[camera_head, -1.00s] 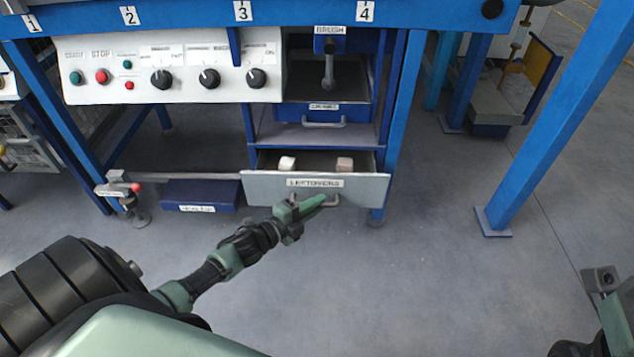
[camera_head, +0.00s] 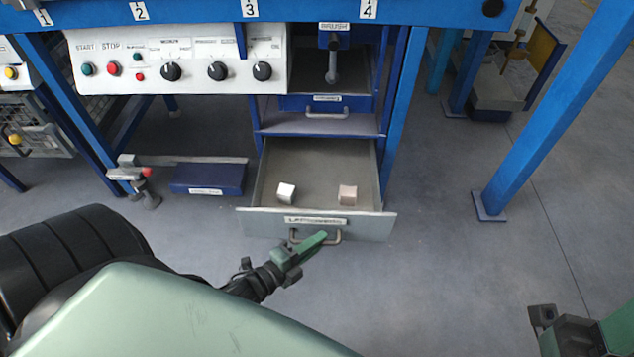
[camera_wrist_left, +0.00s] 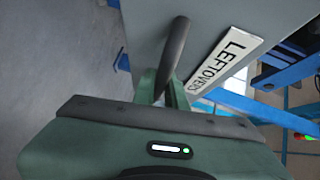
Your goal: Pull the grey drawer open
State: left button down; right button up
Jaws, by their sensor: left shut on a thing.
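The grey drawer (camera_head: 262,222) is at the bottom of the blue frame and stands well out, with its inside showing. Its front carries a label, read as LEFTOVERS in the left wrist view (camera_wrist_left: 226,60). A white block (camera_head: 286,193) and a pinkish block (camera_head: 348,195) lie inside. My left gripper (camera_head: 312,243) is at the front of the drawer, shut on its handle (camera_head: 335,238). In the left wrist view the handle (camera_wrist_left: 175,52) runs down between the fingers. My right gripper (camera_head: 545,318) is at the lower right edge, away from the drawer; its fingers do not show clearly.
Above is a blue drawer (camera_head: 327,113) with its own handle. A control panel (camera_head: 190,57) with buttons and knobs is at the upper left. A blue box (camera_head: 207,179) is low, left of the grey drawer. A blue post (camera_head: 560,110) stands right. Floor between is clear.

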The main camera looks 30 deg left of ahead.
pick_arm(q)
jog(key=c, duration=1.5)
grip_release()
jog(key=shift+o, duration=0.2)
jog(key=p+v, duration=0.2)
jog(key=v, duration=0.6)
jog(key=shift+w, duration=0.1)
